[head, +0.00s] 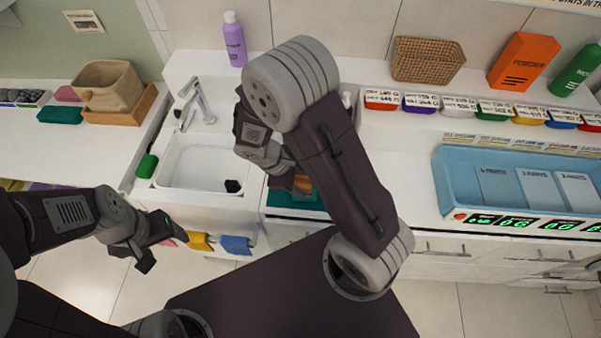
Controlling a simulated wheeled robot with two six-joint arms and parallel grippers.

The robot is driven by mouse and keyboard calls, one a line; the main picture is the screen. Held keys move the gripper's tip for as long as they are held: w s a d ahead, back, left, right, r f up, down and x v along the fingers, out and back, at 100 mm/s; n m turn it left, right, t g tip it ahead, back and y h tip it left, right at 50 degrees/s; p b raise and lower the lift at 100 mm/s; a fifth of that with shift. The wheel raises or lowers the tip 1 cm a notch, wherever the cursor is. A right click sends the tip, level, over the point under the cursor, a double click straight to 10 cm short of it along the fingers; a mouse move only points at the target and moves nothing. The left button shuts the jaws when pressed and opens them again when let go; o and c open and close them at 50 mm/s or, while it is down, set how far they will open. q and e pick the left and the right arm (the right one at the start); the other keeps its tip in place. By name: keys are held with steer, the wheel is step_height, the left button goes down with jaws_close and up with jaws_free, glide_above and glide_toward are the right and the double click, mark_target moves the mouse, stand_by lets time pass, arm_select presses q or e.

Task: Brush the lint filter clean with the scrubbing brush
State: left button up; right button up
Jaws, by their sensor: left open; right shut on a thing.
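My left gripper (163,246) is open and empty, low at the left, in front of the sink counter. My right arm reaches across the middle, and its gripper (291,183) is over the counter just right of the sink, largely hidden by the arm. It is shut on a small orange-brown thing (303,184), of which only a part shows. I cannot tell whether this is the scrubbing brush. A teal mat (284,199) lies under it, partly covered. I cannot make out the lint filter.
The white sink (198,165) with its tap (197,100) holds a small dark piece (233,186). A green item (147,166) sits on its left rim. A purple bottle (235,40) and wicker basket (427,61) stand behind. A blue tray (450,175) is at right.

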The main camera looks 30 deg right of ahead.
steer(key=shift+s+a+f+n+t, duration=0.1)
steer(key=shift+s+a+n+t, duration=0.3)
steer(key=shift+n, duration=0.5)
steer(key=shift+w+a+f, duration=0.1)
steer(key=shift+w+f, duration=0.05)
steer(key=shift+f, duration=0.05)
steer(key=shift+w+d+f+b, duration=0.1)
steer(key=shift+w+f+b, duration=0.05)
steer(key=shift+f+b, duration=0.65)
steer(key=shift+w+d+f+b, duration=0.1)
steer(key=shift+w+f+b, duration=0.05)
steer(key=shift+f+b, duration=0.65)
steer(key=shift+w+d+f+b, duration=0.1)
steer(key=shift+w+f+b, duration=0.05)
steer(key=shift+f+b, duration=0.65)
steer(key=shift+w+f+b, duration=0.1)
steer(key=shift+f+b, duration=0.4)
steer(key=shift+f, duration=0.3)
steer(key=shift+d, duration=0.15)
